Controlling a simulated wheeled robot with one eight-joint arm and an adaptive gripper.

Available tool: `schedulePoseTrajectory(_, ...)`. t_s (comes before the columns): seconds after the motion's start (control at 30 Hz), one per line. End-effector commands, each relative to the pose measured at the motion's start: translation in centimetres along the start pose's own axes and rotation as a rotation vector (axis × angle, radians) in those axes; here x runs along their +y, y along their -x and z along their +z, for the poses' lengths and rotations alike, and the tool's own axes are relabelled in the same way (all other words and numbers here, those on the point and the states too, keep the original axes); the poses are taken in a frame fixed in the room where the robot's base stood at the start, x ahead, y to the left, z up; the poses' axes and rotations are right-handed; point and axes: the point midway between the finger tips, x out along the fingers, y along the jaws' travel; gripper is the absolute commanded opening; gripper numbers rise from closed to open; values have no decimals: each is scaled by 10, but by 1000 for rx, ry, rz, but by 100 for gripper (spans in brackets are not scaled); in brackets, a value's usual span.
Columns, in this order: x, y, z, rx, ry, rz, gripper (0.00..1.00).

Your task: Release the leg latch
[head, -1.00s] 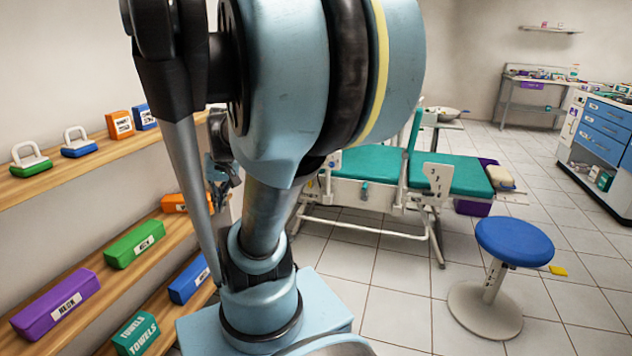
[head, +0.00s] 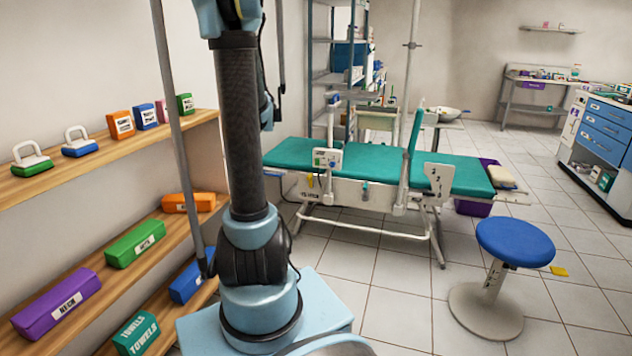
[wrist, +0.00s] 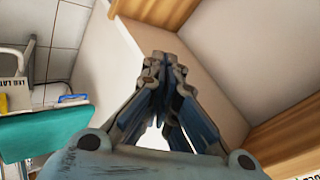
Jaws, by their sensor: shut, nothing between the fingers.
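The teal treatment chair (head: 375,165) stands across the middle of the head view on a white frame. A small plate lettered with what reads as "LEG LAT…" (wrist: 14,92) shows at the left edge of the wrist view, beside the chair's teal pad (wrist: 45,128). A small yellow part (wrist: 3,103) is next to this plate, cut by the picture edge. In the head view a small yellow part (head: 309,181) shows under the left pad. I cannot make out the latch's position. My gripper (wrist: 166,68) is shut and empty, apart from the chair, and out of the head view.
Wooden shelves (head: 95,165) with boxes and padlock-shaped items run along the left wall, close to my arm. A blue stool (head: 514,242) stands at the right front. Tiled floor (head: 395,300) is free before the chair. A metal rack (head: 335,75) stands behind.

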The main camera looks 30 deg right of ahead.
Motion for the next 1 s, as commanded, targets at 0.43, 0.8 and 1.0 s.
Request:
schedulePoseTrajectory(0.43, 85, -47, -130, 173, -188, -138, 0)
schedulePoseTrajectory(0.8, 193, -75, -209, 330, -335, -248, 0)
schedulePoseTrajectory(1.0, 262, -87, -237, 420, -412, -306, 0)
